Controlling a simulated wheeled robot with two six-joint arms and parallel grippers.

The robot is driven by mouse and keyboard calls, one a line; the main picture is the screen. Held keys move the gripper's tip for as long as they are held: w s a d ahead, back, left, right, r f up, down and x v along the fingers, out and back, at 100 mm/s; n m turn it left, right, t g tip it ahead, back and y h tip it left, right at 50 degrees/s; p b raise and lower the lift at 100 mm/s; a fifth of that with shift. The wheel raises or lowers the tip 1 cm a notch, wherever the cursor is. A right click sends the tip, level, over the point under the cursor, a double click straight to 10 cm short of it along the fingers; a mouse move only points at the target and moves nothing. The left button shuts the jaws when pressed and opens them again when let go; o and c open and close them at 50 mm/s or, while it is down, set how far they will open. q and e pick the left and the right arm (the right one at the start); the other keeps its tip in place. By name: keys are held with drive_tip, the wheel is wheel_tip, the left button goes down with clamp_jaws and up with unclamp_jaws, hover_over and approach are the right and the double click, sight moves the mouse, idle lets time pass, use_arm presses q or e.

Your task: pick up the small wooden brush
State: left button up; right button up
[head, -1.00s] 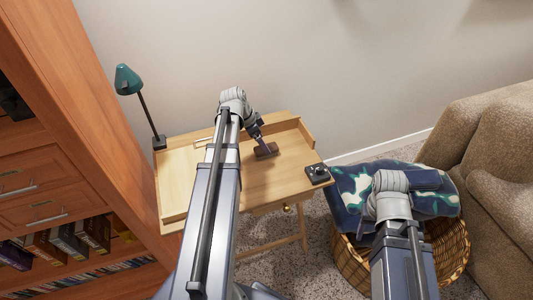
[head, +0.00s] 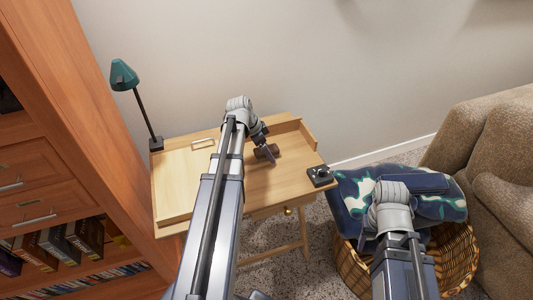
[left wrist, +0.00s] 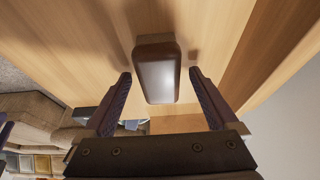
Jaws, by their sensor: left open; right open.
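The small wooden brush (head: 262,152) lies on the desk top, a dark brown block partly hidden by my left gripper in the head view. In the left wrist view the brush (left wrist: 158,70) shows as a rounded dark block with a shiny face. My left gripper (left wrist: 160,76) is open, with one finger on each side of the brush and a visible gap to each. In the head view my left gripper (head: 268,150) is at the brush. My right gripper (head: 428,183) is open and empty over the blanket at the right.
The wooden desk (head: 285,180) has a raised back edge and a black gadget (head: 320,175) at its right corner. A green lamp (head: 125,75) stands at the left. A wicker basket (head: 455,260) holds a patterned blanket (head: 350,195), beside a brown sofa (head: 505,150).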

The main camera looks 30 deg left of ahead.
use_arm(q)
drive_tip(key=shift+f, duration=0.25)
idle(0.3)
clamp_jaws()
idle(0.6)
